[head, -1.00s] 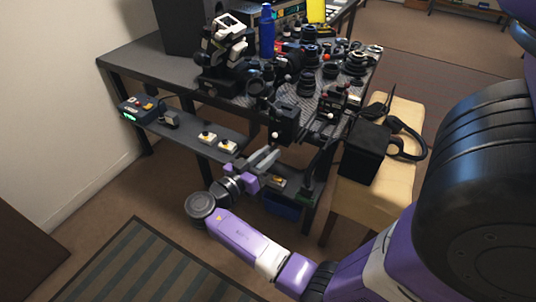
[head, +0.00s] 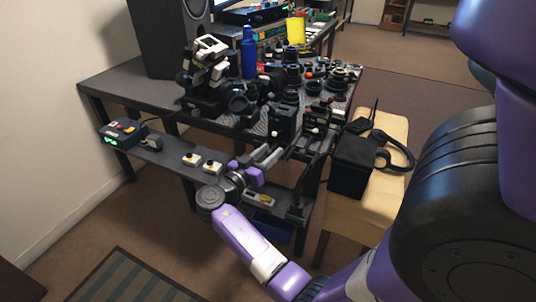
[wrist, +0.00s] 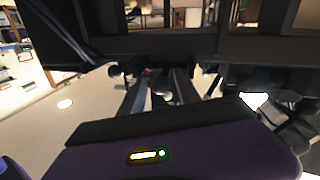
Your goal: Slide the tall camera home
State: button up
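A tall black boxy camera (head: 284,122) stands at the near edge of the table, with a small pale knob low on its front. I take it for the tall camera; a second, lower dark device (head: 318,116) stands to its right. My gripper (head: 272,156) is just below and in front of the tall camera, pointing up toward the table edge. Its two grey fingers look apart. In the wrist view the fingers (wrist: 160,92) reach toward dark bars and small round knobs (wrist: 113,70). I cannot tell whether they touch anything.
The dark table (head: 130,83) is crowded with lenses, a blue bottle (head: 249,55) and a white-and-black device (head: 208,62). A lower shelf (head: 165,152) carries small button boxes and a control box (head: 121,132). A wooden stool (head: 385,205) holds a black bag (head: 352,160).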

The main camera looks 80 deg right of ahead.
jog(key=shift+w+a, duration=0.1)
jog(key=v, duration=0.7)
jog(key=shift+a, duration=0.25)
jog(key=shift+w, duration=0.1)
jog(key=shift+c, duration=0.5)
